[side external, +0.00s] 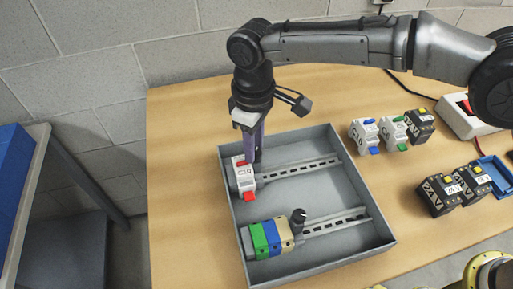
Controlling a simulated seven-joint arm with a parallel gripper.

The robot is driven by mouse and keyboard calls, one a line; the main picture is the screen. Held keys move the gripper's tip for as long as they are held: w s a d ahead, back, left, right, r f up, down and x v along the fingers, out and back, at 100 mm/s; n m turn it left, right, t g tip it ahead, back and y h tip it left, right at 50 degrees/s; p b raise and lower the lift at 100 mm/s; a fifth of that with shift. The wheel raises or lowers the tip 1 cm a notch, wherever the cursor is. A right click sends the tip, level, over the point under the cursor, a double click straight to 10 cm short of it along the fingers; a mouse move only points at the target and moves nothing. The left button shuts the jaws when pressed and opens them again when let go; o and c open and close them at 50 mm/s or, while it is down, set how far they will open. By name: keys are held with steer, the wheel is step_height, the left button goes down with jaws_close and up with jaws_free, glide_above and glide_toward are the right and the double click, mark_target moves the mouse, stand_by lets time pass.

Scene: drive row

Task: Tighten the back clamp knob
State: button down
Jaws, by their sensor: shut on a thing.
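The grey tray (316,134) holds two slotted rails. The back rail (300,170) carries a white module with red tabs (242,177) at its left end. My gripper (256,156) points down just right of this module, with its purple fingers shut at the back clamp. The back clamp knob is largely hidden by the fingers, and its turn position cannot be told. On the front rail (338,222), a black clamp knob (298,214) stands right of the green, blue and yellow blocks (266,238).
Right of the tray are white modules with blue (364,134) and green tabs (393,132), and several black 24V units (440,194). A white box with a red switch (466,114) and a blue bin (494,174) stand farther right. A block wall is behind the table.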

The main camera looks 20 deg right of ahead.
steer(key=m, duration=0.4)
steer(key=shift+s+a+m, duration=0.2)
steer(key=shift+s+m, duration=0.05)
steer(key=shift+m, duration=0.15)
steer(key=c, duration=1.6)
jaws_free()
steer(key=m, duration=0.4)
steer(key=shift+r+m, duration=0.1)
steer(key=shift+m, duration=0.3)
steer(key=c, duration=0.9)
jaws_free()
steer(key=o, duration=0.9)
steer(key=shift+w+d, duration=0.1)
steer(key=shift+w, duration=0.05)
steer(key=shift+r, duration=3.4)
steer(key=shift+d, duration=0.1)
